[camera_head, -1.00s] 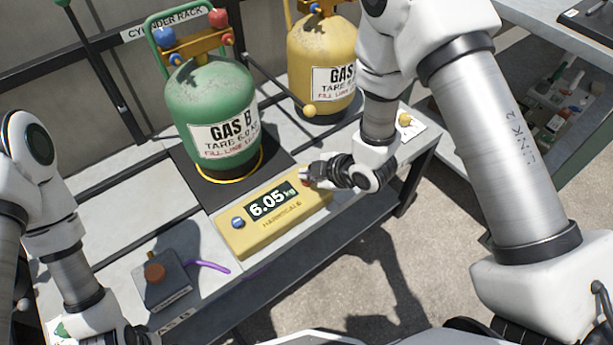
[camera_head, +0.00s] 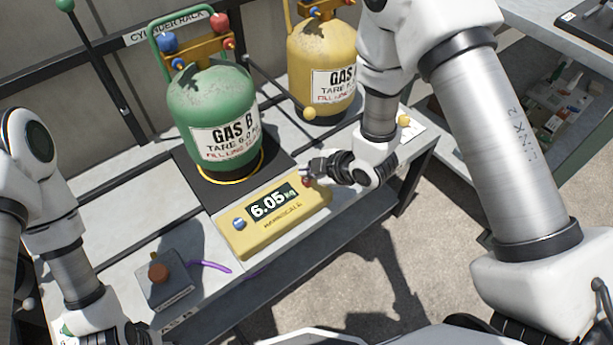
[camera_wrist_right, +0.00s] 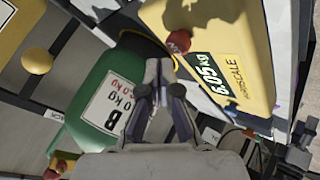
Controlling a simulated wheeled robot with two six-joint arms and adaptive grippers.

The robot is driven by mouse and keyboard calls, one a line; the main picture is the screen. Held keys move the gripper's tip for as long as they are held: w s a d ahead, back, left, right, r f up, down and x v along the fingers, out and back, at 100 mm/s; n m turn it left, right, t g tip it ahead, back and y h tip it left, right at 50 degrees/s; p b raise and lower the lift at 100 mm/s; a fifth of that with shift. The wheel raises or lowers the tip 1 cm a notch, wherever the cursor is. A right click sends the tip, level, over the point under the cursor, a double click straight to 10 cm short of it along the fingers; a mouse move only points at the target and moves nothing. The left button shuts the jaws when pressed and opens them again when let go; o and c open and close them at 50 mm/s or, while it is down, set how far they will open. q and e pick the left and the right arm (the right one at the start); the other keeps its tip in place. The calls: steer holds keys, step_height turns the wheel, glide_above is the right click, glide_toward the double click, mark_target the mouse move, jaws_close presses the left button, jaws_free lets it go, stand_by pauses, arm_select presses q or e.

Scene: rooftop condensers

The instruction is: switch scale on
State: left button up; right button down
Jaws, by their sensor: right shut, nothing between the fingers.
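The yellow scale (camera_head: 272,226) sits at the front of the bench. Its display (camera_head: 273,203) is lit and reads 6.05 kg. A blue button (camera_head: 239,224) is at its left end and a red button (camera_head: 307,182) at its right end. The red button also shows in the right wrist view (camera_wrist_right: 179,41). My right gripper (camera_head: 309,169) is shut and empty, with its tips close by the red button; I cannot tell whether they touch. My left gripper (camera_head: 140,335) is at the lower left, only partly in view, away from the scale.
The green GAS B cylinder (camera_head: 212,105) stands on the black platform (camera_head: 190,178) behind the scale. The yellow gas cylinder (camera_head: 322,60) stands behind right. A grey box with an orange-brown button (camera_head: 159,273) is left of the scale.

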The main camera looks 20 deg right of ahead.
mark_target(309, 181)
steer(key=shift+r+p, duration=2.2)
steer(key=shift+r, duration=0.4)
steer(key=shift+f, duration=0.1)
